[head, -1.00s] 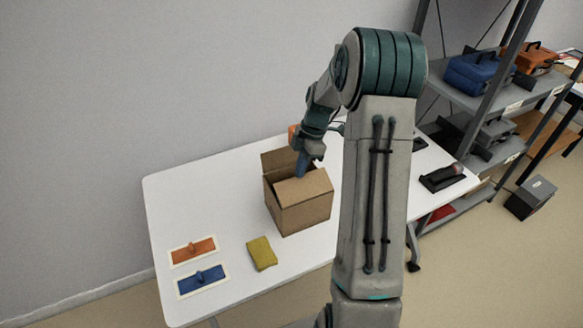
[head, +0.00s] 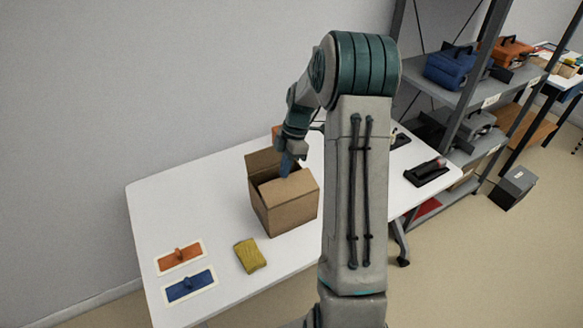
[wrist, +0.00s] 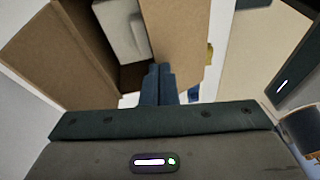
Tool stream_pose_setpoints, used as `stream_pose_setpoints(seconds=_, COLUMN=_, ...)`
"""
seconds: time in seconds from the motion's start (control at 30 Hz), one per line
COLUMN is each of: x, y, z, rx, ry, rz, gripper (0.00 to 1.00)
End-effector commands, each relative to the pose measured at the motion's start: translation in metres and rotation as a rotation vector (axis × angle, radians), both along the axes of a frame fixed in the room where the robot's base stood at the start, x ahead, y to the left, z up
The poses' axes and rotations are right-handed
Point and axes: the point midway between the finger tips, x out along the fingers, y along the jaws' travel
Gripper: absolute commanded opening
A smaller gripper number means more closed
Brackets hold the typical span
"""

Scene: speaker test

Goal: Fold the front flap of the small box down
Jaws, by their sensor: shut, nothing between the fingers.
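The small brown cardboard box (head: 290,213) stands open on the white table. Its back flap (head: 263,162) stands up. The front flap (head: 293,187) lies nearly level over the front part of the opening, leaving a dark gap behind it. My gripper (head: 285,172) points down at the flap's inner edge, its blue fingers shut and empty. In the wrist view the fingers (wrist: 158,70) are beside a cardboard panel (wrist: 178,38), and a whitish item (wrist: 122,30) shows inside the box. I cannot tell whether the fingertips touch the flap.
A black holder (head: 427,173) is at the right. Shelving (head: 455,95) stands beyond. My arm hides part of the table.

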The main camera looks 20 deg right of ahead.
Motion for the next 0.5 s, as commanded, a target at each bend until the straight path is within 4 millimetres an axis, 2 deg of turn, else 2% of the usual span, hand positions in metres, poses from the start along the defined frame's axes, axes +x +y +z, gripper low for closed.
stream_pose_setpoints(seconds=0.37, x=-0.014, y=-0.001, z=0.005, rx=0.0, ry=-0.001, rz=0.0, gripper=0.0)
stream_pose_setpoints(seconds=0.5, x=-0.015, y=0.0, z=0.015, rx=-0.001, ry=-0.001, rz=0.001, gripper=0.0)
